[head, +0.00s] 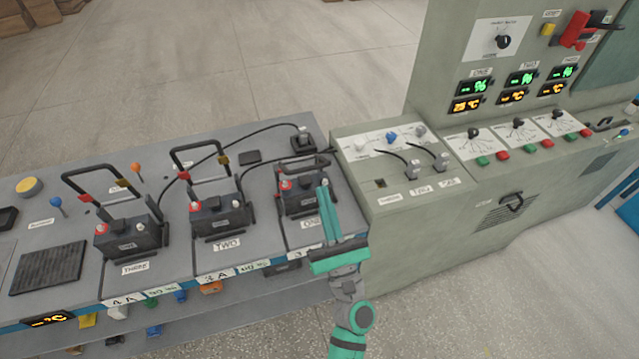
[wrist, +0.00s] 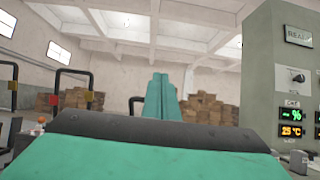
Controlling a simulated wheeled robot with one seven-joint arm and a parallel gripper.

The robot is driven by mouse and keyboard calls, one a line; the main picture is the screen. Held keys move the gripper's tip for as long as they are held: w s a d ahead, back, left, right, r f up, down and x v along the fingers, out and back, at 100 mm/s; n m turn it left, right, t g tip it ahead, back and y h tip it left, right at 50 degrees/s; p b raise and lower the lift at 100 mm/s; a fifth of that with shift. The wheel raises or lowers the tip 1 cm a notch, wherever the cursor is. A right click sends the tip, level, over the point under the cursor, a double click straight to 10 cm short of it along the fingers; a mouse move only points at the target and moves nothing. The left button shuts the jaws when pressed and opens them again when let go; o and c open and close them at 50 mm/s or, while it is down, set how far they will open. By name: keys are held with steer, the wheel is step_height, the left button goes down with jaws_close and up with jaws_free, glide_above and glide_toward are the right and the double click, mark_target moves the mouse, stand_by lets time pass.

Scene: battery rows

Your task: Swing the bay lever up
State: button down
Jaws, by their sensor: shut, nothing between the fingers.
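Three bays with black batteries stand in a row on the grey bench. At bay ONE (head: 311,224) the black hoop-shaped lever (head: 296,162) lies low over its battery (head: 300,199). The hoop levers of bay TWO (head: 196,146) and bay THREE (head: 88,170) stand raised; raised hoops also show at the left of the wrist view (wrist: 73,72). My gripper (head: 323,192) is shut and empty, in front of the right side of bay ONE, hiding part of it. Its closed teal fingers show in the wrist view (wrist: 162,90). I cannot tell whether it touches the lever.
A grey-green cabinet (head: 385,235) with plugs and cables adjoins the bench on the right. Black cables run across the bench behind the bays. A taller panel (head: 450,60) with displays and knobs stands behind. The floor in front is clear.

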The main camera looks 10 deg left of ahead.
steer(key=shift+s+d, duration=0.4)
steer(key=shift+s, duration=0.35)
steer(key=shift+w, duration=0.1)
steer(key=s+d+f+n+g+h, duration=0.2)
steer(key=s+f+n, duration=0.3)
steer(key=s+n, duration=0.5)
steer(key=s+d+f+n+g+h, duration=0.1)
steer(key=s+f+n+h, duration=0.4)
steer(key=s+n, duration=0.5)
steer(key=s+d+f+n+g+h, duration=0.2)
steer(key=s+f+n, duration=0.4)
steer(key=s+n, duration=0.4)
steer(key=shift+s+d+f+n+g+h, duration=0.35)
steer(key=shift+s+g+h, duration=0.2)
steer(key=shift+g+h, duration=0.45)
